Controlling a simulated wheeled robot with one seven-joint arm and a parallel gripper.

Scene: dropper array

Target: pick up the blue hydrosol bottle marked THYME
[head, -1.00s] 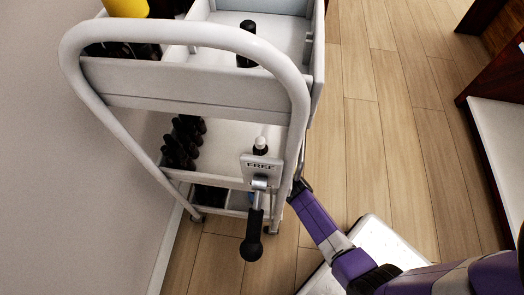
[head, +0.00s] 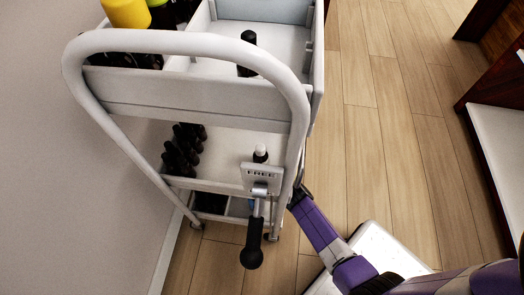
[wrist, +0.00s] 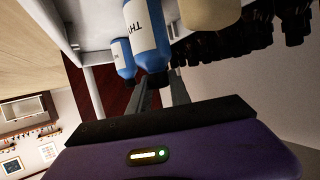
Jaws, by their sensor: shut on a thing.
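The blue bottle (wrist: 147,32) with a white label reading "THY", the rest turned out of sight, is at the top middle of the wrist view. Its dark cap end points towards my gripper (wrist: 159,78). My gripper is shut on this bottle at its cap end. A second blue bottle (wrist: 122,60) with a white label stands close on the left. In the head view my purple arm reaches to the cart's right side, and my gripper and the held bottle are hidden behind the cart frame.
A beige bottle (wrist: 208,12) is right beside the held one, with several dark bottles (wrist: 265,28) farther right. The white cart (head: 190,95) has a curved handle, a FREE sign (head: 261,178) and a black-gripped lever (head: 252,245). Wooden floor (head: 365,130) is clear on the right.

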